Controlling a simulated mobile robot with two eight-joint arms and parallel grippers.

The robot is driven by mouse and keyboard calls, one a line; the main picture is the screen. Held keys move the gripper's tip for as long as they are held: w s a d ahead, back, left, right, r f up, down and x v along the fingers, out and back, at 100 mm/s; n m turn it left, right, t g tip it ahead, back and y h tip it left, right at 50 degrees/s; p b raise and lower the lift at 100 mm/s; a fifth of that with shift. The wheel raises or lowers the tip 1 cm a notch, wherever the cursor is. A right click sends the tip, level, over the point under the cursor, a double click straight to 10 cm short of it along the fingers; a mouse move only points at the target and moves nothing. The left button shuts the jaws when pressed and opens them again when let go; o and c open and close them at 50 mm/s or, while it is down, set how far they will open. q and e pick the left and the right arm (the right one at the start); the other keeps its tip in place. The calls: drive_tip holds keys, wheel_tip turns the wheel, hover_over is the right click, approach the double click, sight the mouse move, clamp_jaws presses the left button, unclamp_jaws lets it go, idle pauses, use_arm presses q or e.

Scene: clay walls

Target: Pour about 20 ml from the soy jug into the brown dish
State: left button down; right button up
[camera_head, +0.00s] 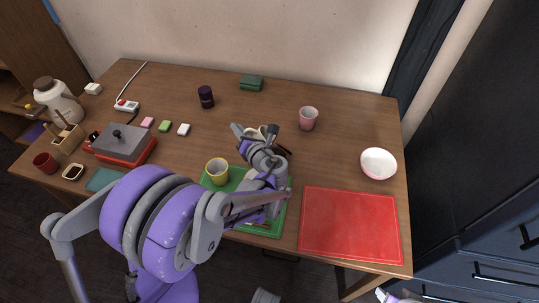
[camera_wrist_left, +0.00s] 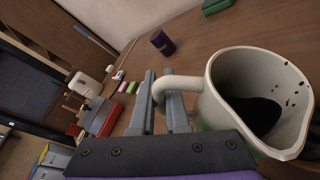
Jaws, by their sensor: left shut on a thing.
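The soy jug (camera_wrist_left: 212,95) is a cream jug with a loop handle, a spout and dark liquid inside, with dark drops on its inner wall. My left gripper (camera_wrist_left: 163,85) is shut on its handle. In the head view the jug (camera_head: 262,131) shows only partly behind my left gripper (camera_head: 250,134), over the table beyond the green mat. I cannot tell its exact height or tilt. A brown edge (camera_head: 285,150) shows beside the gripper; it may be the brown dish, mostly hidden. A bit of my right arm shows at the bottom edge; its jaws are unclear.
A yellow cup (camera_head: 217,171) stands on the green mat (camera_head: 237,178). A red mat (camera_head: 350,224) lies clear at the right. A pink cup (camera_head: 308,118), a white bowl (camera_head: 378,163) and a dark purple jar (camera_head: 206,97) stand around. A red grill-like box (camera_head: 125,144) is at left.

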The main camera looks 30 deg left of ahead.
use_arm(q)
drive_tip(key=shift+a+f+n, duration=0.3)
use_arm(e)
drive_tip(key=shift+s+a, duration=0.2)
drive_tip(key=shift+a, duration=0.2)
drive_tip(key=shift+f, duration=0.1)
idle(1.5)
